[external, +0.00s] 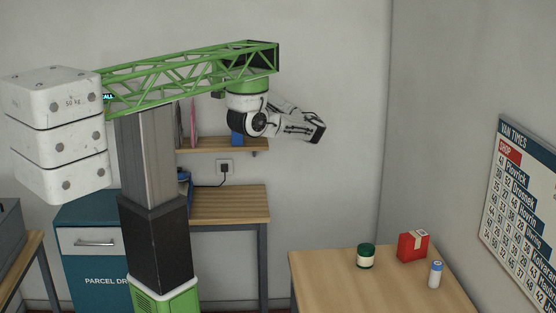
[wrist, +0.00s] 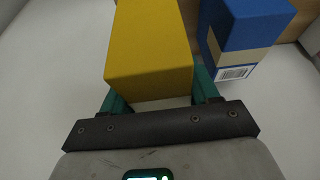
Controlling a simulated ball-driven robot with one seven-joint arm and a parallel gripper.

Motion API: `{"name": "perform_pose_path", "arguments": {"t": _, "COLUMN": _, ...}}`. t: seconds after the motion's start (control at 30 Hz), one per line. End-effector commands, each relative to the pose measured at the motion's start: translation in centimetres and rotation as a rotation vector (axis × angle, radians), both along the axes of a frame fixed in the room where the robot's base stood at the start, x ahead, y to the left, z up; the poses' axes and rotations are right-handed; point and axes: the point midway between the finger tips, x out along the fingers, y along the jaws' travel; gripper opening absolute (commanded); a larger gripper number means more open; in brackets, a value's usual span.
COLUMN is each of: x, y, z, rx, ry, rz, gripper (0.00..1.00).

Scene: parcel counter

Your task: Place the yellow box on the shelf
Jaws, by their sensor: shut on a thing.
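The yellow box (wrist: 148,45) fills the upper middle of the wrist view. It sits between the two teal fingers of my gripper (wrist: 160,92), which is shut on it. The yellow box does not show in the external view, and my fingers cannot be made out there. The wooden shelf (external: 220,146) is on the back wall in the external view, partly behind my column and arm. A strip of wood (wrist: 303,18) shows at the upper right in the wrist view. I cannot tell whether the yellow box touches the shelf.
A blue box (wrist: 250,22) with tan tape and a label stands close to the right of the yellow box; it also shows on the shelf (external: 237,138). Thin upright items (external: 194,124) stand further left. A table holds a jar (external: 366,256), red box (external: 412,247) and bottle (external: 435,275).

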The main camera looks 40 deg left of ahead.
Motion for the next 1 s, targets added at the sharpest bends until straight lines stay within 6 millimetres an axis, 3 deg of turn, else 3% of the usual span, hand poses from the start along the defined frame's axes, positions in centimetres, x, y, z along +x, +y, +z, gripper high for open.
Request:
{"name": "perform_pose_path", "arguments": {"t": 0.23, "x": 0.7, "y": 0.3, "z": -1.0, "rx": 0.0, "ry": -0.002, "rz": 0.001, "gripper": 0.2}}
{"name": "perform_pose_path", "arguments": {"t": 0.53, "x": 1.1, "y": 0.5, "z": -4.3, "rx": 0.001, "ry": -0.002, "rz": 0.001, "gripper": 0.2}}
{"name": "perform_pose_path", "arguments": {"t": 0.97, "x": 1.0, "y": 0.5, "z": -4.6, "rx": 0.001, "ry": 0.0, "rz": 0.001, "gripper": 0.2}}
{"name": "perform_pose_path", "arguments": {"t": 1.0, "x": 1.0, "y": 0.5, "z": -4.6, "rx": 0.0, "ry": 0.0, "rz": 0.001, "gripper": 0.62}}
